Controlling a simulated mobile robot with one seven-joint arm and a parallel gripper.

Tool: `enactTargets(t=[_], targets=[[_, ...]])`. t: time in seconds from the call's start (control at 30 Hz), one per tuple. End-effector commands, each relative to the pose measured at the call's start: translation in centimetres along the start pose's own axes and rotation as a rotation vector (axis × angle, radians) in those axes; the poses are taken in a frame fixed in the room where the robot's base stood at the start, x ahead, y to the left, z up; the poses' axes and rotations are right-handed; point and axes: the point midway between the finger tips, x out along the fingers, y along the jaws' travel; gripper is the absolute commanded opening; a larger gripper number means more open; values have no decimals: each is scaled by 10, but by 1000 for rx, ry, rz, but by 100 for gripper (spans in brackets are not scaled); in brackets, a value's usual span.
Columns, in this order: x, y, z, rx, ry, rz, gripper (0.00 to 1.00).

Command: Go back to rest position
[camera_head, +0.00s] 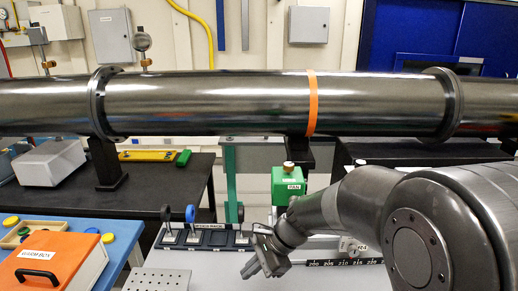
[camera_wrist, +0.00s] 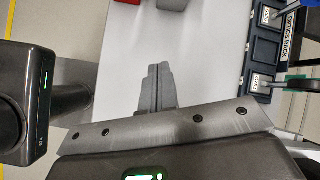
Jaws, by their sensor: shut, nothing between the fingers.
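My gripper (camera_head: 268,264) is in the lower middle of the head view, at the end of my grey arm. It hangs over a pale tabletop (camera_head: 210,263), in front of the black optics rack (camera_head: 212,240). In the wrist view my gripper (camera_wrist: 155,72) shows its two dark fingers pressed together with nothing between them. The optics rack also shows at the upper right of the wrist view (camera_wrist: 249,60), apart from the fingers. The rest position itself is not marked in either view.
A large steel beam pipe (camera_head: 220,105) crosses behind the arm. A green box labelled PAN (camera_head: 290,184) stands behind the gripper. A perforated plate (camera_head: 160,280) lies left of it. An orange box (camera_head: 58,262) and a wooden tray (camera_head: 30,233) sit on the blue table at left.

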Motion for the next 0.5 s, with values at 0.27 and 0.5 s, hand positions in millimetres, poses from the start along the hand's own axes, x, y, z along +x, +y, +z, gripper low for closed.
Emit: enactTargets(t=[0.27, 0.5], targets=[[-70, 50, 8, -426, 228, 9, 0], [-120, 97, 7, -759, 446, 70, 0]])
